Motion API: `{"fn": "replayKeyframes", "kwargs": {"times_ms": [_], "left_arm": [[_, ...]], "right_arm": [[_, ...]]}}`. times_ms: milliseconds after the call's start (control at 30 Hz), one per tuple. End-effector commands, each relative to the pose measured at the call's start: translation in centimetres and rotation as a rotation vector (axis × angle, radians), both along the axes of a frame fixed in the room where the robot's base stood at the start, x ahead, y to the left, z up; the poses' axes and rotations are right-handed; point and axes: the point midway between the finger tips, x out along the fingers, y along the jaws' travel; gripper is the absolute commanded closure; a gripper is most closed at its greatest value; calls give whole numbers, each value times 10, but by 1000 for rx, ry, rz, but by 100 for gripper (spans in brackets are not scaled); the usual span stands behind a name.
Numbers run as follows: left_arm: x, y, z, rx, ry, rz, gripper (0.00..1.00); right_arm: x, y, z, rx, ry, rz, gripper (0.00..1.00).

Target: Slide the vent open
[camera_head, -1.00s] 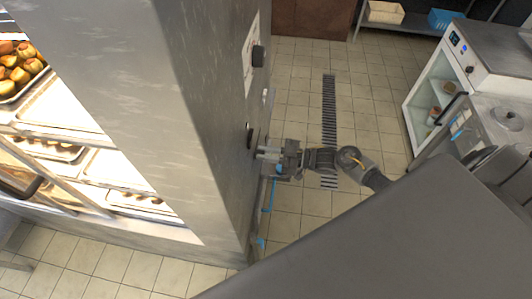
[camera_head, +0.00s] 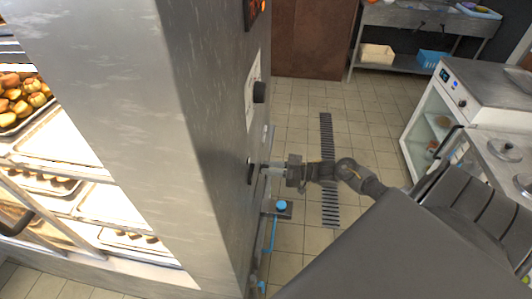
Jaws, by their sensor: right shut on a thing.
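The tall metal cabinet (camera_head: 190,120) has a side panel facing right, seen at a steep angle. A small dark vent handle (camera_head: 250,173) sits low on that side panel. My right gripper (camera_head: 262,168) is at the panel, its fingers pointing left and shut on the dark handle. The fingertips are small here and partly merge with the handle, and the vent opening itself cannot be made out. My left gripper is not in view.
A blue-capped valve (camera_head: 282,206) with blue piping is below my right gripper. Tiled floor with a drain grate (camera_head: 326,135) lies behind. A glass-fronted unit (camera_head: 430,130) stands at right.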

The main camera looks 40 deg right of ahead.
Motion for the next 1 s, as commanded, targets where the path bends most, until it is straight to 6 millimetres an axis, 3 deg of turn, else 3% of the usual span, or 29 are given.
{"fn": "replayKeyframes", "kwargs": {"times_ms": [33,200,567,1000], "left_arm": [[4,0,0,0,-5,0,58],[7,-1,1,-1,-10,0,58],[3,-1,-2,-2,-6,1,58],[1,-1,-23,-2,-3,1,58]], "right_arm": [[3,-4,2,-6,-3,-10,79],[3,-3,2,-6,-4,-7,58],[-2,-6,0,-6,-1,-4,58],[-59,-61,-2,-6,-1,-3,58]]}}
